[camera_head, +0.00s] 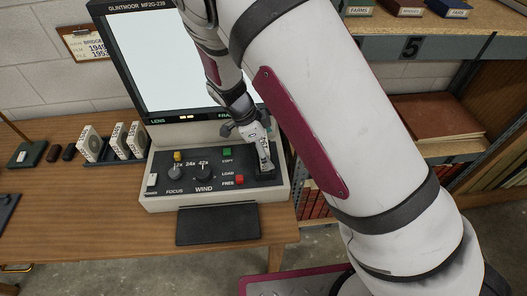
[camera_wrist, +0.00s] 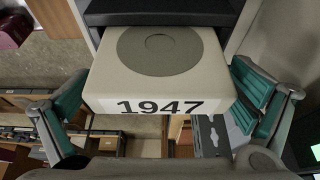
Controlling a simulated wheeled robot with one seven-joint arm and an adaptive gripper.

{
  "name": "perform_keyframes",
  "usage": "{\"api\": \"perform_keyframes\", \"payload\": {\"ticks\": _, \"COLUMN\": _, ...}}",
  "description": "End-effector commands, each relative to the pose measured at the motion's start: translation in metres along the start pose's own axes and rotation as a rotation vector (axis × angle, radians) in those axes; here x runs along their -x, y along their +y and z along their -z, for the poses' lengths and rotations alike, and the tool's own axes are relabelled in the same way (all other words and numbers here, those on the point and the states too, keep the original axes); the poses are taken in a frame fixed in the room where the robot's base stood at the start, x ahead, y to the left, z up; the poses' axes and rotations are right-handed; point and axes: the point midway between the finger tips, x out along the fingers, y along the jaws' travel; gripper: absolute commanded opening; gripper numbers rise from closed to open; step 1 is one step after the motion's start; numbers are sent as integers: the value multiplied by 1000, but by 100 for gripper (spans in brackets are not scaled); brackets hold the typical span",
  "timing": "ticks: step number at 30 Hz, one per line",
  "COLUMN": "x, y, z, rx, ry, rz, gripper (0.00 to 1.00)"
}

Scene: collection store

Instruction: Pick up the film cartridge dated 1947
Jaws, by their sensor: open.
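The film cartridge dated 1947 (camera_wrist: 160,80) is a cream block with a grey round disc and a black "1947" on its white front label. In the wrist view its far end meets a dark holder (camera_wrist: 160,14). My gripper (camera_wrist: 160,112) is open, with one teal-padded finger on each side of the cartridge and a gap visible on both sides. In the head view my gripper (camera_head: 243,124) is over the right part of the film reader (camera_head: 215,200). A pale upright piece (camera_head: 265,156), probably this cartridge, stands there in a black slot.
Several cream cartridges stand in a dark rack (camera_head: 103,158) on the wooden table (camera_head: 110,210), left of the reader. The reader's screen (camera_head: 160,60) rises behind the knobs. A shelf (camera_head: 400,48) with boxes is at the right. A black plate (camera_head: 218,225) lies in front of the reader.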

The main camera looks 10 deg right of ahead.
Motion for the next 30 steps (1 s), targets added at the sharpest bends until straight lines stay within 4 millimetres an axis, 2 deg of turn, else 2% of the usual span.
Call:
{"api": "perform_keyframes", "payload": {"ticks": 3, "x": -7, "y": 0, "z": 0, "rx": 0, "ry": -1, "rz": -1, "gripper": 100}}
{"api": "perform_keyframes", "payload": {"ticks": 10, "x": -8, "y": 0, "z": 0, "rx": 0, "ry": -1, "rz": 0, "gripper": 98}}
{"api": "perform_keyframes", "payload": {"ticks": 15, "x": -8, "y": 0, "z": 0, "rx": 0, "ry": -1, "rz": 0, "gripper": 59}}
{"api": "perform_keyframes", "payload": {"ticks": 17, "x": -8, "y": 0, "z": 0, "rx": 0, "ry": -1, "rz": 0, "gripper": 49}}
{"api": "perform_keyframes", "payload": {"ticks": 30, "x": -1, "y": -1, "z": 2, "rx": 0, "ry": -1, "rz": 2, "gripper": 49}}
